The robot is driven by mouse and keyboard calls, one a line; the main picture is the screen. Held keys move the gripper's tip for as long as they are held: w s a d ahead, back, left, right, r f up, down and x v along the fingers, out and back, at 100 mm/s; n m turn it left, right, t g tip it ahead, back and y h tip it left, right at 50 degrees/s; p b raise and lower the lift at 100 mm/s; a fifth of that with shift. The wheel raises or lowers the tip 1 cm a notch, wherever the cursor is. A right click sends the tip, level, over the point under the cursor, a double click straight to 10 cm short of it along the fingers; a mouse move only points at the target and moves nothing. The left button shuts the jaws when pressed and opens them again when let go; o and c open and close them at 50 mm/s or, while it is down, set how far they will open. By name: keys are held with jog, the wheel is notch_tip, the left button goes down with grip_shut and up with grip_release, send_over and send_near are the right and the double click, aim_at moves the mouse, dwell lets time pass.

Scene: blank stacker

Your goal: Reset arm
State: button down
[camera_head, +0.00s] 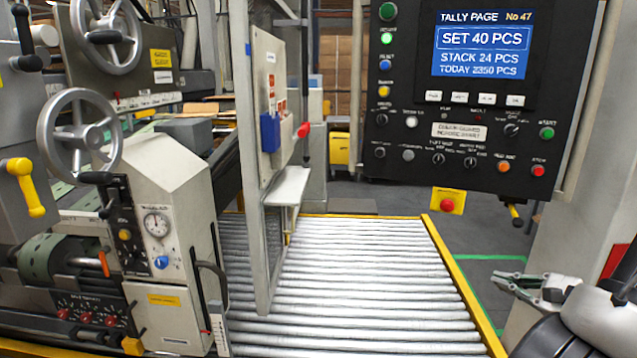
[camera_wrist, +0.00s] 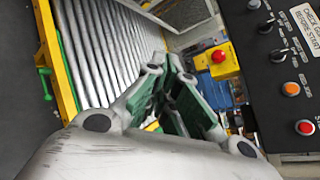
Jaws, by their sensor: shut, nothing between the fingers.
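My gripper (camera_head: 523,284) shows at the lower right of the head view, beside the roller conveyor's yellow right edge and below the control panel. Its fingers are closed together with nothing between them. In the wrist view the gripper's green-padded fingers (camera_wrist: 172,90) reach up the middle of the picture. Part of my arm shows at the lower right corner of the head view.
The black control panel (camera_head: 462,112) hangs at upper right, its screen reading "SET 40 PCS". A red button on a yellow box (camera_head: 447,201) sits below it. The roller conveyor (camera_head: 350,285) fills the middle. A machine with handwheels (camera_head: 165,220) stands left. Grey floor lies right of the conveyor.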

jog(key=s+a+r+n+g+y, duration=0.2)
jog(key=s+a+n+g+y, duration=0.1)
jog(key=s+a+n+g, duration=0.55)
jog(key=s+d+r+n+g+h, duration=0.4)
jog(key=s+n+g+h, duration=0.1)
jog(key=w+a+r+n+t+h, duration=0.2)
jog(key=r+n, duration=0.2)
jog(key=r, duration=0.2)
jog(key=w+a+r+n+t+h, duration=0.1)
jog(key=a+r+n+t+h, duration=0.1)
jog(key=r+n, duration=0.3)
jog(key=shift+w+a+r, duration=0.35)
jog(key=shift+r, duration=0.5)
